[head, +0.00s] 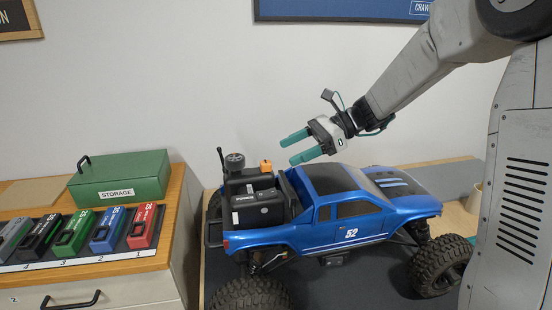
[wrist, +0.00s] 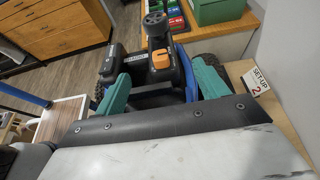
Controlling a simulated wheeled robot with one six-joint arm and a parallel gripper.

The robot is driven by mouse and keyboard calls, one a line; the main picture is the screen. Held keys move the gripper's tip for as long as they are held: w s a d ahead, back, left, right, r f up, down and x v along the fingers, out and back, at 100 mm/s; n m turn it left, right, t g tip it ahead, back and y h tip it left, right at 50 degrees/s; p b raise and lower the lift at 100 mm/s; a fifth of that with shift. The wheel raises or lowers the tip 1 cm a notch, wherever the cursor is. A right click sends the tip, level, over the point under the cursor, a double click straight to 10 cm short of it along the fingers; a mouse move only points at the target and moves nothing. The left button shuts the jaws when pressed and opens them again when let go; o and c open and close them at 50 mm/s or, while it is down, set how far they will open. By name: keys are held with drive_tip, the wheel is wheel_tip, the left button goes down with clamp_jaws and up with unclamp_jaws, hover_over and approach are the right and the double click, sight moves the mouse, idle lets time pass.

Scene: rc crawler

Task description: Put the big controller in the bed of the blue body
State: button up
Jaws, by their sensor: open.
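The blue body (head: 345,218) is a pickup shell on a crawler with big black tyres. A bulky black controller (head: 247,182) with a round knob, an orange block and an antenna sits at its rear, in the bed area. A black labelled box part (head: 258,208) shows in front of it; I cannot tell whether it is the same piece. My gripper (head: 288,150) is open and empty, above and to the right of the controller. In the wrist view the controller (wrist: 160,84) lies between and beyond my open fingers (wrist: 162,83), apart from them. The bed floor is hidden.
A wooden cabinet at left holds a green storage box (head: 118,178) and a rack of several coloured packs (head: 98,232). The crawler stands on a dark mat (head: 335,283). A set-up card (wrist: 256,82) stands nearby.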

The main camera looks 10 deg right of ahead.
drive_tip(key=shift+v, duration=1.1)
drive_tip(key=s+n+h, duration=0.1)
drive_tip(key=s, duration=0.2)
drive_tip(key=s+a+r+n+h, duration=0.1)
drive_tip(key=s+n, duration=0.1)
drive_tip(key=s, duration=0.1)
drive_tip(key=s+n+g+h, duration=0.1)
drive_tip(key=s, duration=0.2)
drive_tip(key=shift+s+a+r+n, duration=0.25)
drive_tip(key=shift+n, duration=0.15)
drive_tip(key=s+d+f+n+t+h, duration=0.1)
drive_tip(key=s+d+n+h, duration=0.3)
drive_tip(key=s, duration=0.6)
drive_tip(key=s+d+f+n+t+h, duration=0.1)
drive_tip(key=s+d+n+h, duration=0.3)
drive_tip(key=s+n, duration=0.5)
drive_tip(key=s+f+h, duration=0.1)
drive_tip(key=s+h, duration=0.1)
drive_tip(key=shift+d+f+h, duration=0.2)
drive_tip(key=shift+d+h, duration=0.05)
drive_tip(key=shift+h, duration=0.05)
